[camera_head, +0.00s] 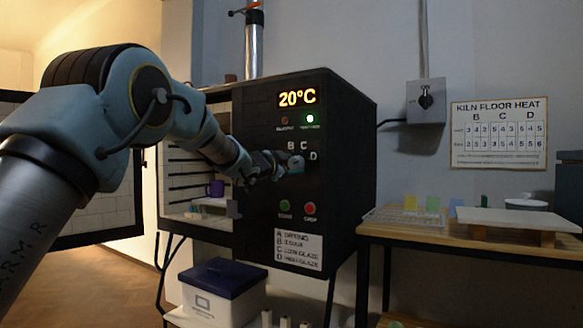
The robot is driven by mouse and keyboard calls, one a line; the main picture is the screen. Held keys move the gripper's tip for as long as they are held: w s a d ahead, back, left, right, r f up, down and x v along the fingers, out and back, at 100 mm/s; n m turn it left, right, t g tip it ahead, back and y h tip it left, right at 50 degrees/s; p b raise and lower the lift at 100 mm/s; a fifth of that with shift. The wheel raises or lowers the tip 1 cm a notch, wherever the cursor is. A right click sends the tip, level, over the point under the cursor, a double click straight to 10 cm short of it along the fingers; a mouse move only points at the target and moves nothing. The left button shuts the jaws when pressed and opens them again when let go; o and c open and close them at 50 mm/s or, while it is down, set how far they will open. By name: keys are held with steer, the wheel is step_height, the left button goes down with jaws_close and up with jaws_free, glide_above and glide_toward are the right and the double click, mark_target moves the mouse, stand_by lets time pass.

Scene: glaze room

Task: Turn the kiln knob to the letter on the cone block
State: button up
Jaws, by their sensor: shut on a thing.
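The black kiln (345,185) stands in the middle of the head view, with a display reading 20°C. My gripper (292,165) is at its front panel, shut on the kiln knob. The gripper covers the knob, so its pointer direction cannot be told. The letters B, C and D show around the top and right of the knob; A is hidden. I cannot clearly make out the cone block or its letter.
Green and red buttons (310,208) and a legend plate (298,248) sit below the knob. A wooden table (400,232) stands right. A blue-lidded box (222,280) is below.

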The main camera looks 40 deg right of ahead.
stand_by(0.3)
steer(key=o, duration=1.2)
steer(key=b+v, duration=0.1)
steer(key=v, duration=1)
steer(key=shift+b, duration=0.35)
